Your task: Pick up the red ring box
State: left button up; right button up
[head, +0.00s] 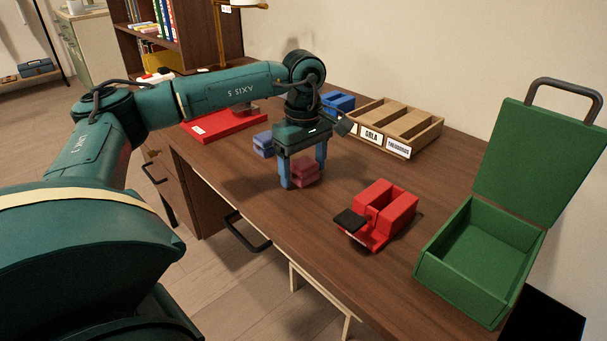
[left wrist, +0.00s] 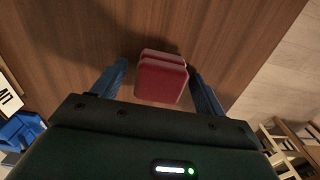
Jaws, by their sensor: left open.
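The small red ring box (head: 305,173) sits on the brown desk below my left gripper (head: 303,177). Its two blue fingers point down, one on each side of the box. In the left wrist view the red ring box (left wrist: 162,80) lies between the spread fingers of my left gripper (left wrist: 158,70), with a visible gap at the left finger and a narrower one at the right. The gripper is open. Whether a finger touches the box is hard to tell. My right gripper is not in view.
A red item with a black flap (head: 380,212) lies to the right, and an open green box (head: 430,262) stands beyond it. A blue box (head: 263,145) is behind the gripper. A labelled wooden tray (head: 428,136) and red folder (head: 232,126) lie farther back.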

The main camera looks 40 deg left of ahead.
pick_arm(q)
jog(key=shift+c, duration=0.2)
jog(key=c, duration=1)
